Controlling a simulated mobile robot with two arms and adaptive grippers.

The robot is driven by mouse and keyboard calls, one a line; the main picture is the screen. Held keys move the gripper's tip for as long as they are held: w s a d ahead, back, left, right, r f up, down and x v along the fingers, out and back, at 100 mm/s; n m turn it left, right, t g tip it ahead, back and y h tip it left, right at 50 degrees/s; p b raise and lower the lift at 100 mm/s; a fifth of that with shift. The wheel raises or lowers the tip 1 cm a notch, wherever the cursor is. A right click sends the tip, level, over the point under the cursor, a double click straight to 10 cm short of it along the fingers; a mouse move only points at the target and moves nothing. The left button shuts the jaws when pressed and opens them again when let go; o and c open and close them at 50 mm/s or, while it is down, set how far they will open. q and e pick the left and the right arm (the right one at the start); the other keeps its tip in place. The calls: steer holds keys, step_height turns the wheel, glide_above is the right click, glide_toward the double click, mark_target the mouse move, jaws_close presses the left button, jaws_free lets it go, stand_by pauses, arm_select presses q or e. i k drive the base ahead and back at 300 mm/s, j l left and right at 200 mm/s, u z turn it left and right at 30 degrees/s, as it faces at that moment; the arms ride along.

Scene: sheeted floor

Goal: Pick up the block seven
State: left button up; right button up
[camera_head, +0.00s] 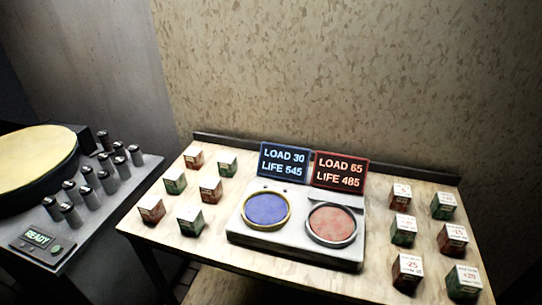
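Small red and green blocks with pale tops stand on a wooden table (330,286) in two groups. The left group has red blocks (194,158), (210,190) and (151,210), and green blocks (228,166), (175,183) and (190,219). The right group has red blocks (401,197), (453,240) and (407,272), and green blocks (443,207), (404,231) and (464,283). The print on their tops is too small to read surely, so I cannot tell which is block seven. Neither gripper is in view.
Between the groups sits a grey device (285,253) with a blue round pad (267,209) and a red one (331,225). Behind are a blue display (283,163) and a red display (339,173). A side table at left holds several cylinders (89,198) and a "READY" box (41,245).

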mark_target(464, 283)
steer(key=z, duration=1.45)
steer(key=j+u, duration=0.1)
steer(key=u, duration=1.4)
steer(key=k+z, duration=0.1)
steer(key=z, duration=1.4)
steer(key=l+u, duration=0.25)
